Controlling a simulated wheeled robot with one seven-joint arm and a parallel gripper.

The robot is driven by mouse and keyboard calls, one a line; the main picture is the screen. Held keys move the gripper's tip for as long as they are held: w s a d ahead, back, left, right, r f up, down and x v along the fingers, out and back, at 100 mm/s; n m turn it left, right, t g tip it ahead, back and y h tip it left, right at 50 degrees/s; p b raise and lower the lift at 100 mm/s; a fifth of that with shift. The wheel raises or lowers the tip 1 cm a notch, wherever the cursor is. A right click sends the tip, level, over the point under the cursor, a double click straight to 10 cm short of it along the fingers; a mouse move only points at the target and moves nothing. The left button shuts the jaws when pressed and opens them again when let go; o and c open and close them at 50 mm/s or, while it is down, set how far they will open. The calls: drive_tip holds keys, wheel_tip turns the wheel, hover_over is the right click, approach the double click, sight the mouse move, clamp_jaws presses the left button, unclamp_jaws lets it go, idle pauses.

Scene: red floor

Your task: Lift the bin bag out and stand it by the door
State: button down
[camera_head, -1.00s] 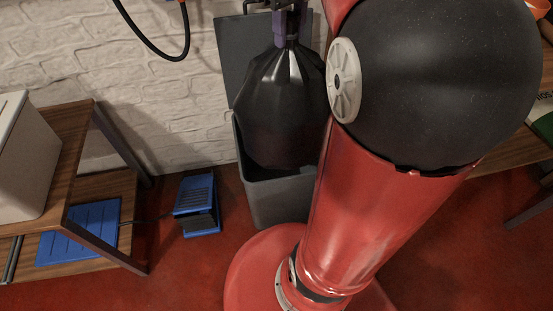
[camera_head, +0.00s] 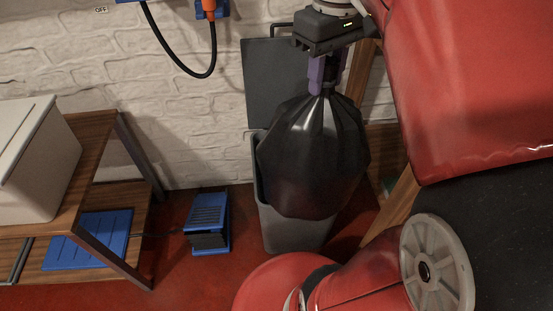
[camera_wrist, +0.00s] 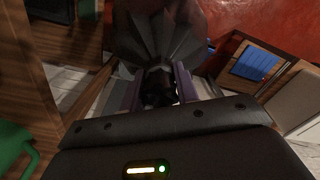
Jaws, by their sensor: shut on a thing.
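The black bin bag (camera_head: 312,155) hangs upright below my gripper (camera_head: 322,78), which is shut on its gathered neck. The bag is in front of and above the grey bin (camera_head: 290,232), covering much of its opening; I cannot tell whether its bottom is fully clear of the rim. The bin's lid (camera_head: 270,85) stands open against the wall. In the wrist view the purple fingers of my gripper (camera_wrist: 158,88) close on the neck, and the bag (camera_wrist: 160,38) spreads out beyond them. The door is not clearly in view.
A blue pedal-like box (camera_head: 208,222) sits on the red floor left of the bin. A wooden shelf unit (camera_head: 105,150) with a pale box (camera_head: 35,160) stands at the left. A black cable (camera_head: 180,62) hangs on the white brick wall. A wooden post (camera_head: 392,208) is close right of the bag.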

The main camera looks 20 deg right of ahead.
drive_tip(key=shift+s+a+r+b, duration=0.15)
drive_tip(key=shift+s+a, duration=0.1)
drive_tip(key=shift+s, duration=0.7)
drive_tip(key=shift+s+a+f+b, duration=0.15)
drive_tip(key=shift+s+a, duration=0.15)
drive_tip(key=shift+s, duration=0.7)
drive_tip(key=shift+s+a+r+b, duration=0.15)
drive_tip(key=shift+s+a, duration=0.1)
drive_tip(key=shift+s, duration=0.7)
